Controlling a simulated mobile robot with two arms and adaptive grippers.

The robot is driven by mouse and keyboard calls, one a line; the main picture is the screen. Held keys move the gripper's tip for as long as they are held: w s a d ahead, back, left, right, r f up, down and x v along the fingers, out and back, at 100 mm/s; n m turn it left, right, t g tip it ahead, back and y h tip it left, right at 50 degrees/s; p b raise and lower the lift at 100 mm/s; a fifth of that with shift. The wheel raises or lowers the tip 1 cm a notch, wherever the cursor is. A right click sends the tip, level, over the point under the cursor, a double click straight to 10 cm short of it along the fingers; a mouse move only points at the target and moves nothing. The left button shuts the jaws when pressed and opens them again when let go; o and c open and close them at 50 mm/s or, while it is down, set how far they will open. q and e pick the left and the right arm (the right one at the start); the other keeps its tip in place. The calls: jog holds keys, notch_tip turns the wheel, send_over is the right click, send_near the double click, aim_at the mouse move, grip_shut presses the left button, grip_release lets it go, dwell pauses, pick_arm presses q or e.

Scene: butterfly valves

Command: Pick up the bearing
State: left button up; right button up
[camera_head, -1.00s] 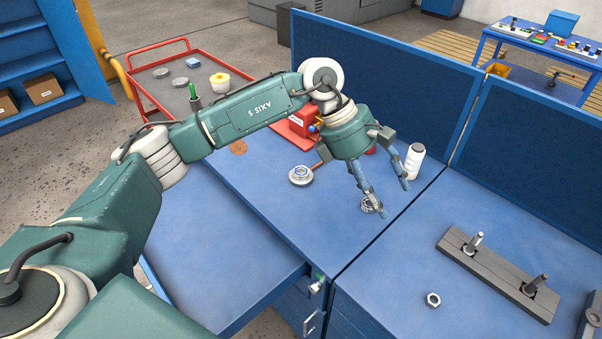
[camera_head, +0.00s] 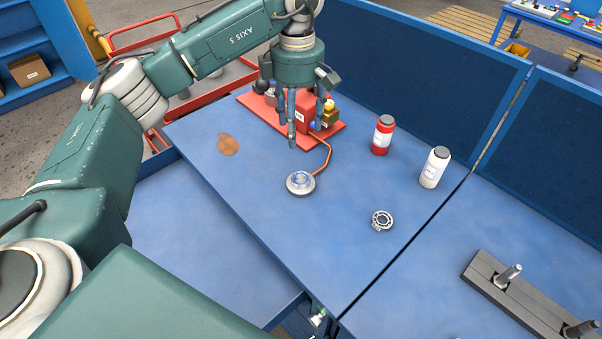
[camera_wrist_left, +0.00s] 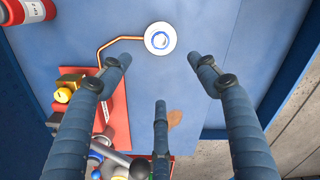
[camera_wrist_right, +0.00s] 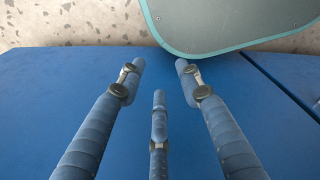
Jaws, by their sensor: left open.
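A steel bearing (camera_head: 382,220) lies on the blue bench in the head view, right of a round metal disc unit (camera_head: 300,183) with a pale blue ring on top. A copper-coloured line joins that unit to a red base. The unit also shows in the left wrist view (camera_wrist_left: 160,39); the loose bearing does not. My left gripper (camera_head: 300,122) is open and empty, pointing down above the bench behind the disc unit, left of and away from the bearing. My right gripper (camera_wrist_right: 159,75) shows only in its wrist view, fingers apart and empty, above a blue surface.
The red base (camera_head: 258,108) carries several parts near the left gripper. A red bottle (camera_head: 383,136) and a white bottle (camera_head: 434,168) stand behind the bearing. A dark fixture with upright pins (camera_head: 515,295) is at lower right. The bench around the bearing is clear.

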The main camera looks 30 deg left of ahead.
pick_arm(q)
jog(key=s+d+f+b, duration=0.1)
jog(key=f+b, duration=0.1)
pick_arm(e)
jog(key=s+d+f+g+b, duration=0.1)
jog(key=s+d+f, duration=0.1)
jog(key=s+f, duration=0.15)
jog(key=s+d+f+b, duration=0.1)
jog(key=s+d+f, duration=0.1)
jog(key=s, duration=0.3)
pick_arm(q)
send_over(301, 182)
notch_tip(301, 182, down, 5)
jog(key=shift+s+a+f, duration=0.1)
jog(key=shift+a+f, duration=0.05)
jog(key=shift+f, duration=0.5)
jog(key=shift+a+f, duration=0.15)
jog(key=shift+f, duration=0.8)
jog(key=shift+d+f+p, duration=0.25)
jog(key=shift+f+p, duration=0.95)
jog(key=shift+f, duration=0.05)
notch_tip(301, 182, down, 2)
jog(key=shift+f, duration=0.4)
jog(key=shift+c, duration=1)
jog(key=c, duration=1.1)
jog(key=shift+c, duration=0.8)
pick_arm(e)
jog(key=w+r, duration=0.1)
jog(key=w+a+r, duration=0.2)
jog(key=w, duration=0.1)
